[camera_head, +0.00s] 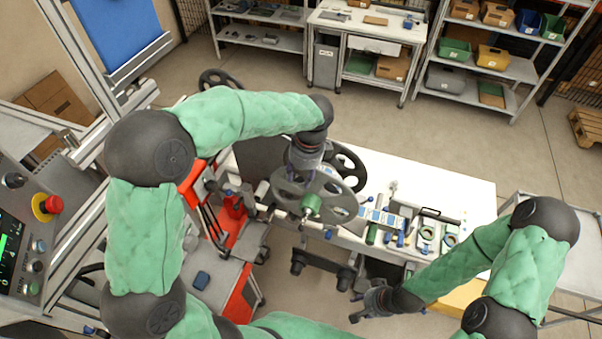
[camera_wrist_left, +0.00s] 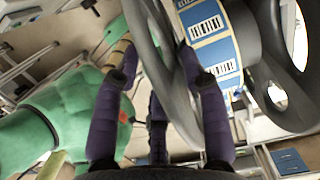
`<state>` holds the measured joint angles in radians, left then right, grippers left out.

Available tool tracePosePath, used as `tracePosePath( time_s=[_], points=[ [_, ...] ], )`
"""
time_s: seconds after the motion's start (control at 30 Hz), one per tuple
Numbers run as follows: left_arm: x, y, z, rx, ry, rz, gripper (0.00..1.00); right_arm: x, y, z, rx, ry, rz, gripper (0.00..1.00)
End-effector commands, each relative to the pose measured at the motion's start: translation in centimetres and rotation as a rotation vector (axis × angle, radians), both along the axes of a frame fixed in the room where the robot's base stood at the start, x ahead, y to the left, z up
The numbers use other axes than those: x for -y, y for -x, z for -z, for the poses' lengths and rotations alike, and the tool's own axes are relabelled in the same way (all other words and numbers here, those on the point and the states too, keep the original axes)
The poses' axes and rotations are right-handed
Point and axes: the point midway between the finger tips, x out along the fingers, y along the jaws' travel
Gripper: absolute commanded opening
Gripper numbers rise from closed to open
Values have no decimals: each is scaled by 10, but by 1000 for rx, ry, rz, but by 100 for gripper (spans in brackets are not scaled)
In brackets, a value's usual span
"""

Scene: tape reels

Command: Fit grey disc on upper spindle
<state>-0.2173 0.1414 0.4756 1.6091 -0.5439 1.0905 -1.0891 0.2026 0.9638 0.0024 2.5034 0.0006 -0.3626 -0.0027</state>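A grey disc with round cut-outs (camera_head: 341,207) hangs below my left gripper (camera_head: 304,170) in the head view. In the left wrist view the disc (camera_wrist_left: 163,75) passes edge-on between the purple fingers of my left gripper (camera_wrist_left: 160,80), which are closed on its rim. A green hub-like part (camera_head: 311,204) shows at the disc's middle; I cannot tell whether the disc is around it or only in line with it. I cannot single out the upper spindle clearly. My right gripper (camera_head: 368,302) looks open and empty, low in front of the bench.
Another dark spoked wheel (camera_head: 348,168) stands behind the held disc. A reel with a blue, barcode-labelled band (camera_wrist_left: 212,50) is close beside it in the wrist view. The white bench (camera_head: 470,195) carries small parts. A red-and-grey cabinet (camera_head: 225,275) stands at left.

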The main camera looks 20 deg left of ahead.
Motion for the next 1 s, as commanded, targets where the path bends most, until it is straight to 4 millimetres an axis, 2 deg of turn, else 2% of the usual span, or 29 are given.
tracePosePath(
  time_s=[0.27,0.37,0.8,1.0],
  points=[
    [1,0,-5,0,0,1,43,0,0,0,0,0,0,40],
    [3,0,-17,2,-1,1,43,0,0,0,0,0,0,40],
    [14,0,-97,2,1,0,43,0,0,0,0,0,0,40],
    [16,0,-115,0,0,1,43,0,0,0,0,0,0,40]
  ],
)
